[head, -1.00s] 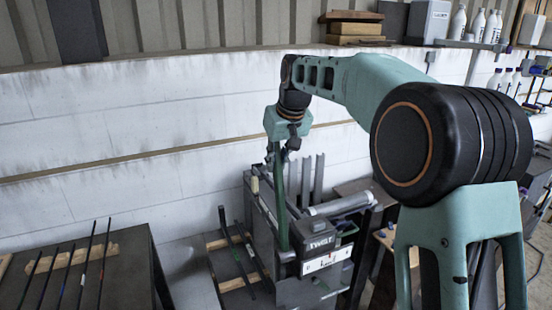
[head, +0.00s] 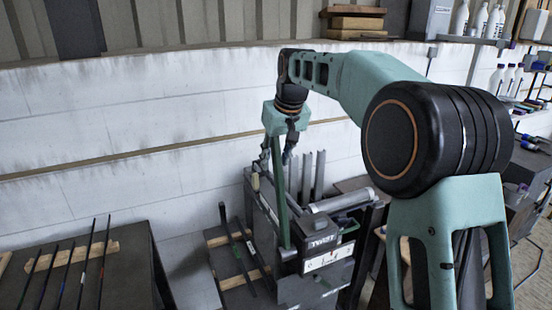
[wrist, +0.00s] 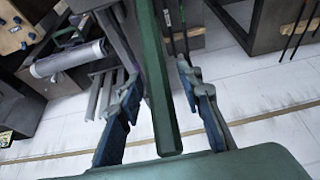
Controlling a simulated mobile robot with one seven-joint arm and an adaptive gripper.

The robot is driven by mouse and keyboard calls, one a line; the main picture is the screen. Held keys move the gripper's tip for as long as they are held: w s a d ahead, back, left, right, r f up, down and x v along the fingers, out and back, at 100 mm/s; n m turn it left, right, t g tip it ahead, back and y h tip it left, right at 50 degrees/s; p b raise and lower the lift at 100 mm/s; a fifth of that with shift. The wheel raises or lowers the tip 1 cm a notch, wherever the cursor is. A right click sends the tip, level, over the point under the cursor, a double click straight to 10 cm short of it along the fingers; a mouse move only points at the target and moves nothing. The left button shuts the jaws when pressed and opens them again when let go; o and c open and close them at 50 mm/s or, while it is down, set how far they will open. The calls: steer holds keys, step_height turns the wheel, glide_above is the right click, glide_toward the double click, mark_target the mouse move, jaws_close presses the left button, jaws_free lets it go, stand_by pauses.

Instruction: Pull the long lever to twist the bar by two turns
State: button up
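The long green lever (head: 279,195) stands nearly upright, rising from a grey hub (head: 286,252) on the dark machine (head: 262,212) labelled TWIST. In the wrist view the lever (wrist: 160,95) runs between the two blue-grey fingers of my gripper (wrist: 157,78), its free end close to the palm. The fingers are spread, with a gap visible on both sides of the lever. In the head view my gripper (head: 278,158) is at the lever's upper end, one finger on each side. I cannot make out the bar in the machine.
A dark table (head: 125,262) with several thin rods stands at the left. The white wall (head: 150,110) is close behind.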

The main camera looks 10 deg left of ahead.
steer(key=shift+s+r, duration=0.1)
steer(key=shift+r, duration=0.05)
steer(key=v, duration=1.1)
steer(key=shift+r, duration=0.35)
steer(key=shift+s, duration=0.2)
